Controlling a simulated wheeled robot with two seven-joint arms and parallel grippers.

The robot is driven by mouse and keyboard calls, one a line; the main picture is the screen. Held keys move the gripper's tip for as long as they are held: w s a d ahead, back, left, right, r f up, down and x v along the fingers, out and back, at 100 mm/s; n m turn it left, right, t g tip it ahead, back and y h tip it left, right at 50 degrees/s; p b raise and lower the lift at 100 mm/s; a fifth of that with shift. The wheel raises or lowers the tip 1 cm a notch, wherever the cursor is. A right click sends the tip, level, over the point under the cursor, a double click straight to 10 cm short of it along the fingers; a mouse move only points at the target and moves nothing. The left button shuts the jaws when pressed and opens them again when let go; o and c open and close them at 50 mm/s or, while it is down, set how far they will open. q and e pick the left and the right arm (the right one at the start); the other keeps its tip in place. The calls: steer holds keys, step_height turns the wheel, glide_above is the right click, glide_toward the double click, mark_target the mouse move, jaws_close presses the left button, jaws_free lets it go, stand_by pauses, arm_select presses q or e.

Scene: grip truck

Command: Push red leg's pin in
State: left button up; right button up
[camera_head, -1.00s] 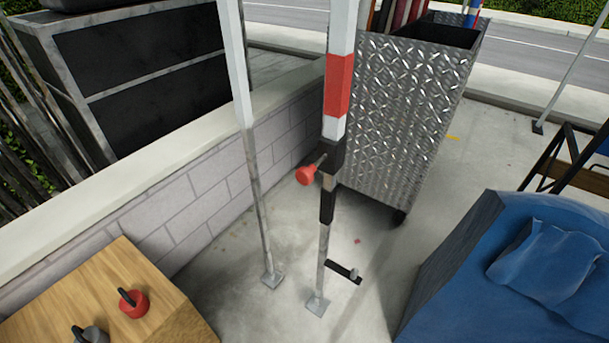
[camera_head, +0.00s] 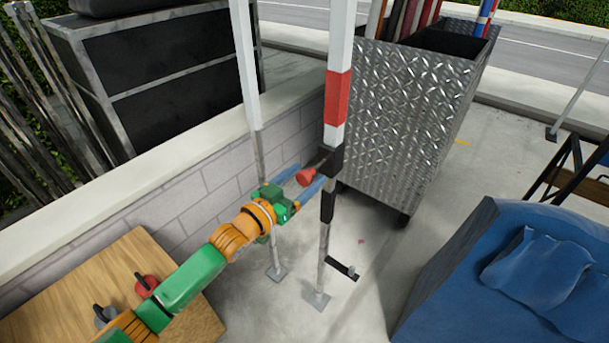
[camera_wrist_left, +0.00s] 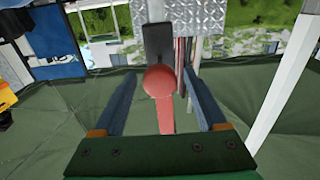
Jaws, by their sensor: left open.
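The red-banded leg (camera_head: 338,98) stands upright, white above and below its red band, with a black clamp and a thin metal lower part. Its pin has a red knob (camera_head: 306,176) that sticks out to the left of the clamp (camera_head: 327,160). My left gripper (camera_head: 305,184) is open, its blue fingers pointing at the clamp around the knob's height. In the left wrist view the red knob (camera_wrist_left: 160,82) lies between the two spread fingers, with a gap on each side. The black clamp (camera_wrist_left: 158,44) is behind it. My right gripper is not in view.
A plain white leg (camera_head: 246,65) stands just left of the red one. A metal cart (camera_head: 400,120) is behind. A wooden box (camera_head: 80,285) is at lower left and a blue covered object (camera_head: 460,270) at lower right. A low block wall (camera_head: 200,195) runs along the left.

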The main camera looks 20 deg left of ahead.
arm_select(q)
jaws_close()
stand_by(0.3)
stand_by(1.2)
